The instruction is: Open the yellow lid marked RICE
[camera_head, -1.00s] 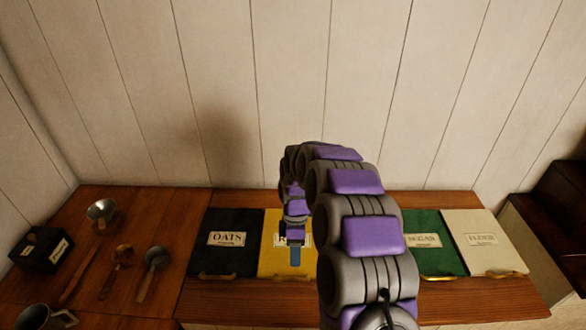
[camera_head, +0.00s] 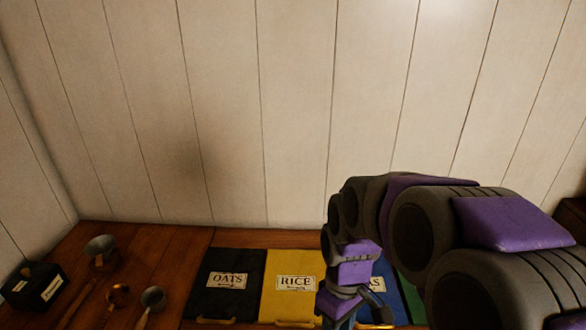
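The yellow lid marked RICE (camera_head: 285,266) lies flat and closed in the counter, with a brass handle (camera_head: 296,323) at its front edge. The lid's label shows clearly. My gripper (camera_head: 340,322) hangs down at the bottom of the picture, over the boundary of the yellow lid and the blue lid to its right.
A black lid marked OATS (camera_head: 228,265) is left of the yellow one. A blue lid (camera_head: 386,289) and a green lid (camera_head: 407,294) are to the right, partly behind my arm. A black box (camera_head: 33,286) and several scoops stand on the left counter. A plank wall rises behind.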

